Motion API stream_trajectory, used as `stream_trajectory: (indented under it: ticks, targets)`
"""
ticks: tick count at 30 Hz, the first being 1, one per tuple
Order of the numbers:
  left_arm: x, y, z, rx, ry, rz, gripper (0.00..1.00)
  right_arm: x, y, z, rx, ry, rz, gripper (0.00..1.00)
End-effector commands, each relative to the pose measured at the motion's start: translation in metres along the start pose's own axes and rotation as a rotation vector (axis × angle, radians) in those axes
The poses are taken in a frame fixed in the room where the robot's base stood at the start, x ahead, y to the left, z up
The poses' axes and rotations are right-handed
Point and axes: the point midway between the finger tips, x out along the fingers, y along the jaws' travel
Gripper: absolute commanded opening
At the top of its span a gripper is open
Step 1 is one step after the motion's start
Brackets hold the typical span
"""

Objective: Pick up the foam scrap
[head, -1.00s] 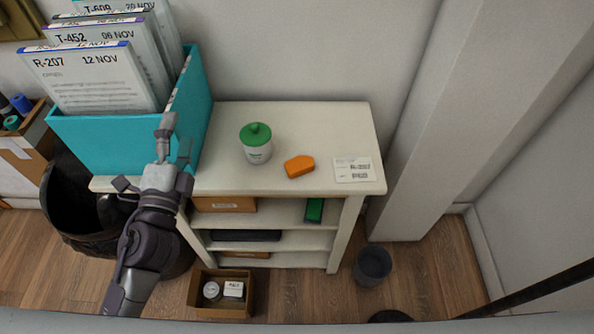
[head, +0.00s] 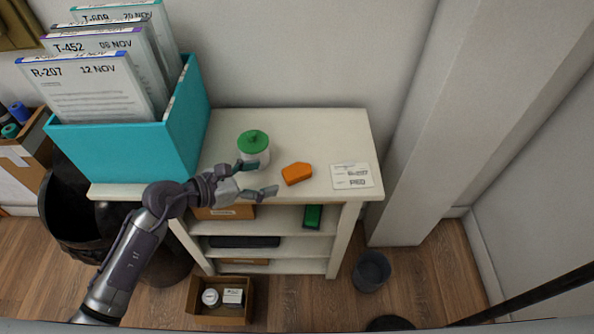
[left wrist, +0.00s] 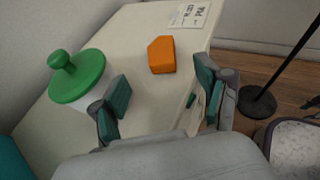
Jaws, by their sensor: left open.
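The foam scrap (head: 296,174) is a small orange block with one cut corner, lying flat on the white shelf top. It also shows in the left wrist view (left wrist: 161,55), ahead of the fingers. My left gripper (head: 267,178) is open and empty, just left of the scrap and apart from it. In the left wrist view my left gripper (left wrist: 162,98) has its two teal-padded fingers spread wide, with bare shelf top between them. My right gripper is not in view.
A white jar with a green lid (head: 253,143) stands close beside one left finger. A printed card (head: 352,176) lies right of the scrap. A teal file box (head: 130,145) fills the shelf's left end. The shelf top (head: 310,130) is clear behind the scrap.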

Motion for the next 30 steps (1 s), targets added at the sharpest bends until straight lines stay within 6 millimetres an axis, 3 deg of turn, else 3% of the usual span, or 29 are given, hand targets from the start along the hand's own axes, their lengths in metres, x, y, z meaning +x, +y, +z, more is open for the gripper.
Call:
stream_trajectory:
  ticks: [3,11,19,28,30]
  targets:
    - [0.019,0.001,0.001,-0.002,-0.003,0.001,0.75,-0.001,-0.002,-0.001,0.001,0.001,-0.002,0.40]
    - [0.039,0.000,-0.001,-0.004,-0.003,0.000,0.75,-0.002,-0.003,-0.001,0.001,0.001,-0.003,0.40]
    - [0.077,0.000,-0.006,-0.003,-0.004,0.001,0.75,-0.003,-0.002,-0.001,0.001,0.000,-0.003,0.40]
    - [0.082,-0.001,-0.006,-0.001,-0.002,0.001,0.75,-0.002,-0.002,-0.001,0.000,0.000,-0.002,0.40]
    - [0.082,-0.001,-0.006,-0.001,-0.002,0.001,0.65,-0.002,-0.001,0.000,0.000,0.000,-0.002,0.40]
